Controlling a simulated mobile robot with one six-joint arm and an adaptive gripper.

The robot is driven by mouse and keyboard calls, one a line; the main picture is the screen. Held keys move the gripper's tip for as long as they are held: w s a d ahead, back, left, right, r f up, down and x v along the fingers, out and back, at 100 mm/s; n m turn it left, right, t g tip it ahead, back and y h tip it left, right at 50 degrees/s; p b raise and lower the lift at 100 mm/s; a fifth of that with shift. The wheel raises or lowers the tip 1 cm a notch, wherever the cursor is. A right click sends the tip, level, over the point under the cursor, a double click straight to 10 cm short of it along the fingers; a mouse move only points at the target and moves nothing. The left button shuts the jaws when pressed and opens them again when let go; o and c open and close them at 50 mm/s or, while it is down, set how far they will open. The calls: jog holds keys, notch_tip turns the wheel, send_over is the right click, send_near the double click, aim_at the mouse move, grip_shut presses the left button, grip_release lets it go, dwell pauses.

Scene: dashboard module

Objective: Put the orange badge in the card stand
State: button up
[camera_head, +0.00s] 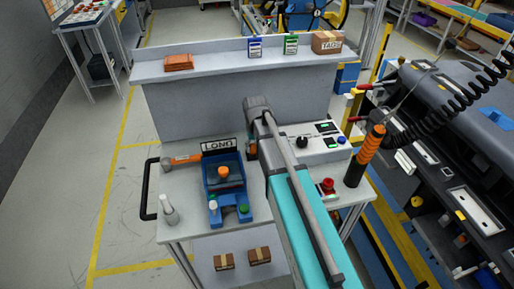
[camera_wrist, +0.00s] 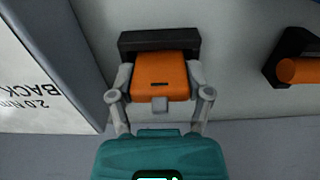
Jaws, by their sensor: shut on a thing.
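The orange badge (camera_wrist: 160,70) is between the two grey fingers of my gripper (camera_wrist: 160,92) in the wrist view. A small dark slot shows near its near edge. A black block (camera_wrist: 158,38), which looks like the card stand, is right beyond the badge. The badge's far end overlaps or meets the block. I cannot tell from this angle whether it sits in the stand's slot. In the head view my arm covers the gripper and the badge; they are around the middle of the grey workbench (camera_head: 182,203).
A black holder with an orange round piece (camera_wrist: 296,70) is close on the right in the wrist view. A printed white panel (camera_wrist: 40,85) is on the left. In the head view, a blue bin (camera_head: 211,178) stands left of my arm, a control box (camera_head: 315,150) right.

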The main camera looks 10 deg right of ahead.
jog(key=shift+f, duration=0.15)
jog(key=o, duration=1.1)
jog(key=shift+o, duration=0.2)
notch_tip(320, 180, up, 12)
jog(key=p, duration=1.2)
jog(key=s, duration=1.6)
jog(key=shift+d, duration=0.3)
